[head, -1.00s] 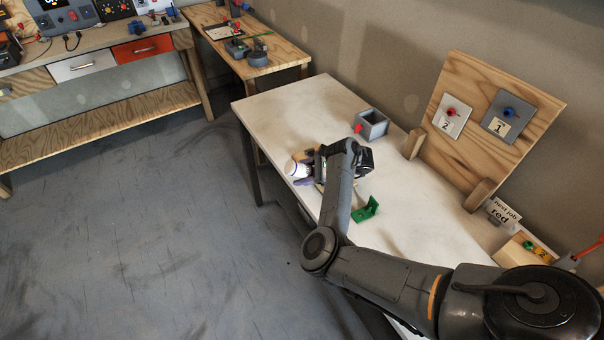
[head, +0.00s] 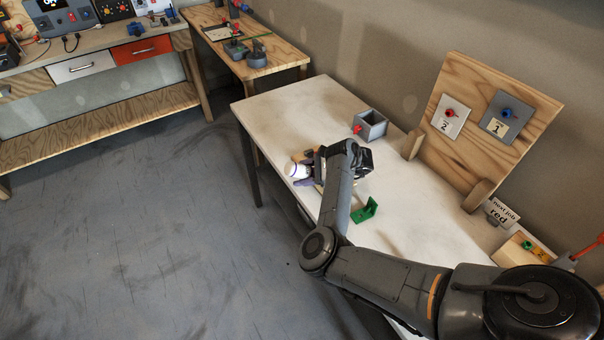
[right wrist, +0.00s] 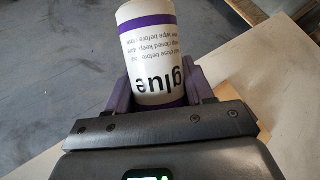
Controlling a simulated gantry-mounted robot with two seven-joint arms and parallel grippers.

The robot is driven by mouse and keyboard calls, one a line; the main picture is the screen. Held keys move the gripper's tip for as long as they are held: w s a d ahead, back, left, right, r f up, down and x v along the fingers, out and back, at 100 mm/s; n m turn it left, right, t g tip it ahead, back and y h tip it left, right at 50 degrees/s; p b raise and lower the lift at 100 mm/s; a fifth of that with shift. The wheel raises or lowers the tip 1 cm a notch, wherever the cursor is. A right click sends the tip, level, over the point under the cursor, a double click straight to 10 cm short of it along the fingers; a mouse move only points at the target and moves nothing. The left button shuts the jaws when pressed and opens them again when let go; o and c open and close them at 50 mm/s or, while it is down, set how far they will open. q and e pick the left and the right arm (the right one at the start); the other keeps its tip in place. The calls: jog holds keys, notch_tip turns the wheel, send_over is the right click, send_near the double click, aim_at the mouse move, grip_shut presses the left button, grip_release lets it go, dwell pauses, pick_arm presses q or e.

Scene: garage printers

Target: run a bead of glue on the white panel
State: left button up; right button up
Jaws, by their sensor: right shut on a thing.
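My right gripper (head: 304,182) is shut on a white glue bottle (head: 297,170) with purple bands, over the near left part of the white table. In the right wrist view the bottle (right wrist: 150,55) sits between the two purple fingers (right wrist: 158,93), its word "glue" upside down. The bottle's nozzle is not visible. A whitish plate (head: 450,116) marked 2, with a red knob, is on an upright wooden board; I cannot tell whether it is the white panel. My left gripper is not in view.
On the white table (head: 285,108) stand a grey open box (head: 372,125) with a red knob and a green bracket (head: 365,210). The wooden board (head: 545,105) also carries a grey plate (head: 508,114) marked 1. A "next job red" sign (head: 502,211) stands at right.

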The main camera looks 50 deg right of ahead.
aim_at(312, 169)
jog(key=shift+s+d, duration=0.15)
jog(key=shift+d, duration=0.35)
jog(key=shift+s+d, duration=0.25)
jog(key=shift+d, duration=0.5)
dwell(0.7)
jog(key=shift+s+d, duration=0.25)
jog(key=shift+d, duration=0.5)
jog(key=shift+s+d, duration=0.25)
jog(key=shift+d, duration=0.35)
dwell(0.8)
jog(key=shift+a, duration=0.2)
dwell(0.4)
jog(key=shift+w+a+p, duration=0.3)
jog(key=shift+a+p, duration=0.05)
jog(key=shift+a, duration=0.25)
jog(key=shift+w+a, duration=0.15)
jog(key=shift+a, duration=0.4)
dwell(0.3)
